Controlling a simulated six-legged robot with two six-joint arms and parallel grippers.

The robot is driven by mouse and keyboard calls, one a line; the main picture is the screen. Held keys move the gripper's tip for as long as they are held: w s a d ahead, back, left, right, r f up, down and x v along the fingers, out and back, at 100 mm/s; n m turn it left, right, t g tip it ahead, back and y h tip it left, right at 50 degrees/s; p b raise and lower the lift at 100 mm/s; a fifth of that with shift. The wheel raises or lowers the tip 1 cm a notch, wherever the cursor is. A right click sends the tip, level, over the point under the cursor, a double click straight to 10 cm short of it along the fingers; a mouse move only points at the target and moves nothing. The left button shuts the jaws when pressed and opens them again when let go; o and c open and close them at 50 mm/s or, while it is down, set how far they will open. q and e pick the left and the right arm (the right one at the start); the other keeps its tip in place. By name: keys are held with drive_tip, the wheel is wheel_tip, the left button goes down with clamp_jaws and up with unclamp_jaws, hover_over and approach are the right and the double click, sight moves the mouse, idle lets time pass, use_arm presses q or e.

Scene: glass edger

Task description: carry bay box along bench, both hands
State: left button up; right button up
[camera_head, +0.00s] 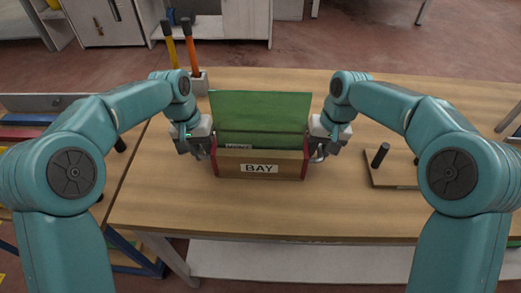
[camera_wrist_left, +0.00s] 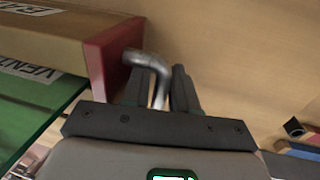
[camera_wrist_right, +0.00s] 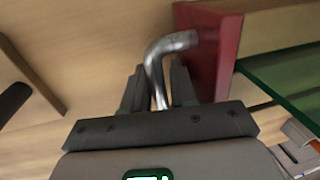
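The bay box (camera_head: 227,162) is a wooden box with red ends and a white BAY label, at mid-bench in the head view. Green glass panes (camera_head: 260,110) stand in it, with a VENT label partly showing on one. My left gripper (camera_head: 197,142) is at the left end, its fingers closed around the bent metal handle (camera_wrist_left: 157,72). My right gripper (camera_head: 323,142) is at the right end, closed around the other handle (camera_wrist_right: 155,65). The box looks level. I cannot tell whether its underside touches the bench.
The wooden bench (camera_head: 160,205) is clear in front of the box. A base with dark pegs (camera_head: 396,172) stands on the right. A rack with coloured bars (camera_head: 25,130) is beside the bench's left end.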

use_arm(q)
drive_tip(key=shift+w+f, duration=0.15)
drive_tip(key=shift+f, duration=0.2)
use_arm(e)
drive_tip(key=shift+w+f, duration=0.15)
drive_tip(key=shift+f, duration=0.2)
use_arm(q)
drive_tip(key=shift+s+r, duration=0.2)
drive_tip(key=shift+s, duration=0.15)
use_arm(e)
drive_tip(key=shift+s+r, duration=0.15)
drive_tip(key=shift+s, duration=0.2)
use_arm(q)
drive_tip(key=shift+w+f, duration=0.15)
drive_tip(key=shift+w, duration=0.1)
clamp_jaws()
use_arm(e)
drive_tip(key=shift+w, duration=0.25)
clamp_jaws()
use_arm(q)
drive_tip(key=shift+r, duration=0.2)
use_arm(e)
drive_tip(key=shift+r, duration=0.1)
